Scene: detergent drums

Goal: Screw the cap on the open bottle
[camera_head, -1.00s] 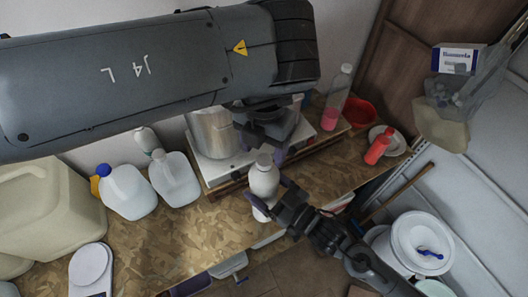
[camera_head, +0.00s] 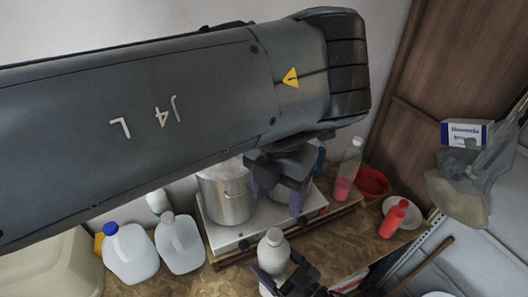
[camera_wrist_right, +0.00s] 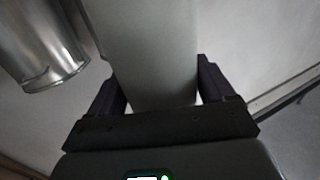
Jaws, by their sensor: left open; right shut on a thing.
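A white bottle (camera_head: 273,247) stands upright near the front of the wooden worktop; a rounded pale top shows, and I cannot tell whether it is a cap. My right gripper (camera_head: 281,273) is shut around its body. In the right wrist view the gripper (camera_wrist_right: 160,97) has one dark finger on each side of the pale bottle (camera_wrist_right: 148,45). No loose cap is clear.
A steel pot (camera_head: 227,195) stands on the white cooker (camera_head: 258,228) behind the bottle. Two jugs, one blue-capped (camera_head: 130,254) and one pale-capped (camera_head: 180,243), stand to the left.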

